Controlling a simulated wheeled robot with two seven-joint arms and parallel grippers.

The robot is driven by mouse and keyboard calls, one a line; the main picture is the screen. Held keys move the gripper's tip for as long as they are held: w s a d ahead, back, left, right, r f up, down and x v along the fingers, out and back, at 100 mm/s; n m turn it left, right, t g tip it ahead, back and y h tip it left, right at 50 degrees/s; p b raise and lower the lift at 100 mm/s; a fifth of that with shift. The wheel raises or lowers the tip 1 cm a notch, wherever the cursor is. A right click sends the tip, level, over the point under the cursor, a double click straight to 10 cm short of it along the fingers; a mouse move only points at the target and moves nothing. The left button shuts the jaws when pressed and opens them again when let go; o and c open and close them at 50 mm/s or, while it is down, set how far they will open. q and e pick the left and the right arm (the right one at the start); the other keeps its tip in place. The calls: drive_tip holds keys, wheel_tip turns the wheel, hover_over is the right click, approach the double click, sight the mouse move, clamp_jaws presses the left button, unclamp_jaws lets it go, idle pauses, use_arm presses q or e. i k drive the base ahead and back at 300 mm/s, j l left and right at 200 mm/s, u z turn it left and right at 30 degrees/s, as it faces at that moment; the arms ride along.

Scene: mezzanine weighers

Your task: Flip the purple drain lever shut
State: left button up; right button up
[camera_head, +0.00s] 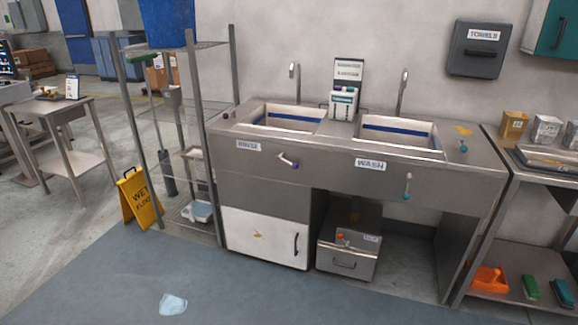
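The purple drain lever (288,160) is on the front panel of the double sink, between the RINSE label (248,146) and the WASH label (370,165). Its pale arm slants to the right and slightly down, ending in a purple tip. A teal lever (407,187) on the same panel, right of the WASH label, hangs nearly straight down. The rinse basin (283,110) is above and left, and the wash basin (399,123) is on the right. Neither of my grippers shows in the head view.
A wire shelf rack (197,90) stands left of the sink, with a yellow wet floor sign (139,198) beside it. A light blue cloth (173,304) lies on the floor. A steel table (513,150) adjoins on the right. Floor before the sink is mostly clear.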

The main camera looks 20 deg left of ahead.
sight(279, 158)
drive_tip(key=i+j, duration=0.15)
drive_tip(key=i, duration=0.3)
drive_tip(key=i+j, duration=0.15)
drive_tip(key=i, duration=0.25)
drive_tip(key=i+j, duration=0.2)
drive_tip(key=i, duration=0.25)
drive_tip(key=i+j, duration=0.15)
drive_tip(key=i, duration=0.3)
drive_tip(key=u, duration=0.05)
